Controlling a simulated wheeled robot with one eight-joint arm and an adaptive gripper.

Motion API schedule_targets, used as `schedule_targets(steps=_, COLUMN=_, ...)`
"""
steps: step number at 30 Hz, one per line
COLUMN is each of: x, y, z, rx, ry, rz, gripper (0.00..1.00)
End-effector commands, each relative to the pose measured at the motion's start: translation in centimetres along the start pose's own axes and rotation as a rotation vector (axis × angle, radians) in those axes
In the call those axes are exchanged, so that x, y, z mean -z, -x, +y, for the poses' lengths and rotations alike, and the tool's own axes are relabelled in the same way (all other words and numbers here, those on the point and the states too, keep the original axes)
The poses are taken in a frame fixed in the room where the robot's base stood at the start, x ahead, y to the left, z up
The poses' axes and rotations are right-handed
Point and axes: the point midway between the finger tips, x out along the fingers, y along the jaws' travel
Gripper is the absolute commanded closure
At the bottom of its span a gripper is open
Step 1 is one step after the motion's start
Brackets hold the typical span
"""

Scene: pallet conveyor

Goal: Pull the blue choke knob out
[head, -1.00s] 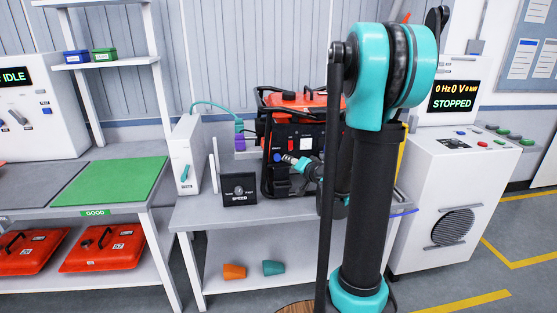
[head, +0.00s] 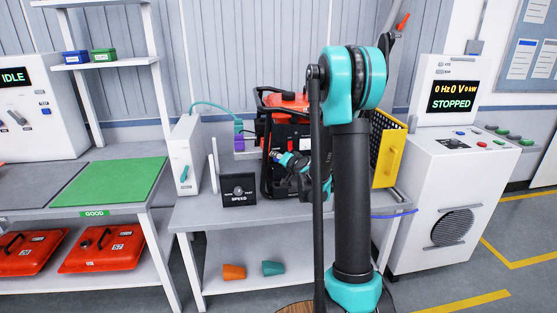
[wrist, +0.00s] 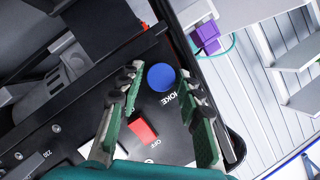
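The blue choke knob (wrist: 161,77) sits on the black front panel of the generator, beside the label "CHOKE". In the wrist view my gripper (wrist: 160,92) is open, with one green-padded finger on each side of the knob. The fingertips reach about level with the knob, with visible gaps on both sides. In the head view my gripper (head: 284,160) is at the front of the red and black generator (head: 285,105); the knob is hidden or too small to make out there.
A red switch (wrist: 142,131) marked "OFF" lies just below the knob in the wrist view. A purple block (wrist: 206,37) stands beyond the panel edge. A yellow perforated panel (head: 388,150) stands right of the generator, and a black SPEED box (head: 239,190) to its left.

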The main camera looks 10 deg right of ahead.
Motion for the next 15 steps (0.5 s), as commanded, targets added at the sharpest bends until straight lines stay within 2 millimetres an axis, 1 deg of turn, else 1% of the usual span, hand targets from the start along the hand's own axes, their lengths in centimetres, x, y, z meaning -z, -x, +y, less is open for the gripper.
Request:
schedule_targets(steps=3, x=0.0, y=0.01, z=-0.01, rx=0.0, ry=0.0, rz=0.0, gripper=0.65)
schedule_targets(steps=9, x=0.0, y=0.02, z=-0.01, rx=0.0, ry=0.0, rz=0.0, gripper=0.9)
schedule_targets(steps=12, x=0.0, y=0.03, z=-0.01, rx=0.0, ry=0.0, rz=0.0, gripper=1.0)
schedule_targets(steps=15, x=0.0, y=0.03, z=0.0, rx=0.0, ry=0.0, rz=0.0, gripper=1.0)
